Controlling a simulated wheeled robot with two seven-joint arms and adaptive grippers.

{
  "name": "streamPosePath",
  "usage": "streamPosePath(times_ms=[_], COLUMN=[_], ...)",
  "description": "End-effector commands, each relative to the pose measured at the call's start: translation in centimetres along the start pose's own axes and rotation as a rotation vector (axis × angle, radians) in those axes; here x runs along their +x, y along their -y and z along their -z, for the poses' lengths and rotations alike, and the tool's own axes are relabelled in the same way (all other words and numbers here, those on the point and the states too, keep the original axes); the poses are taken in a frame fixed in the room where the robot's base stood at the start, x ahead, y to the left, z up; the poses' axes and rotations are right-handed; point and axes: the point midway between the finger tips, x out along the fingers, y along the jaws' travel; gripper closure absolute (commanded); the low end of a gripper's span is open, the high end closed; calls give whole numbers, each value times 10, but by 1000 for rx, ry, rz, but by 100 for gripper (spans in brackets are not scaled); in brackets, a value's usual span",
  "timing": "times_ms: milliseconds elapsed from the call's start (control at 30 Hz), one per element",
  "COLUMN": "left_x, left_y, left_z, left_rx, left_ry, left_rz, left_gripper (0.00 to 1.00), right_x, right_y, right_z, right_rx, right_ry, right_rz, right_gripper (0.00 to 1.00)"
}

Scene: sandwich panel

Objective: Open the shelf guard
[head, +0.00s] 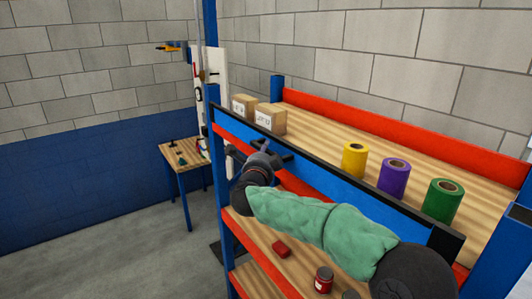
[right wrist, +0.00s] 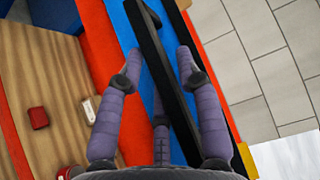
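The shelf guard (head: 335,180) is a long blue panel with a black top edge. It stands upright along the front of the top shelf. A black handle (head: 287,148) is on its front face; in the right wrist view the handle (right wrist: 161,65) is a long black bar. My right gripper (head: 268,158) is at the handle. In the right wrist view its fingers (right wrist: 158,66) are spread on either side of the bar, with gaps showing, so it is not closed on it. Whether any finger touches the bar is unclear. My left gripper is not in view.
On the top shelf (head: 325,127) stand two cardboard boxes (head: 257,110) and yellow (head: 354,160), purple (head: 394,178) and green (head: 441,202) rolls. A red block (head: 281,249) and red jar (head: 324,280) are on the shelf below. A small table (head: 175,150) stands left. Floor at left is clear.

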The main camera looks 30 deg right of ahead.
Motion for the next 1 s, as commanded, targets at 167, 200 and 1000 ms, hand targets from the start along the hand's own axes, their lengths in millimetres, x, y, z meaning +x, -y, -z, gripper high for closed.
streamPosePath(times_ms=[167, 200, 1000], left_x=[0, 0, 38], left_y=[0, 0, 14], left_z=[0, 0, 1], left_rx=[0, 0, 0], left_ry=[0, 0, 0], left_rz=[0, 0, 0], left_gripper=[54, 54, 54], right_x=[0, 0, -5], right_y=[0, 0, -14], right_z=[0, 0, -5], right_rx=[0, 0, -93], right_ry=[0, 0, -1], right_rz=[0, 0, 93], right_gripper=[65, 65, 100])
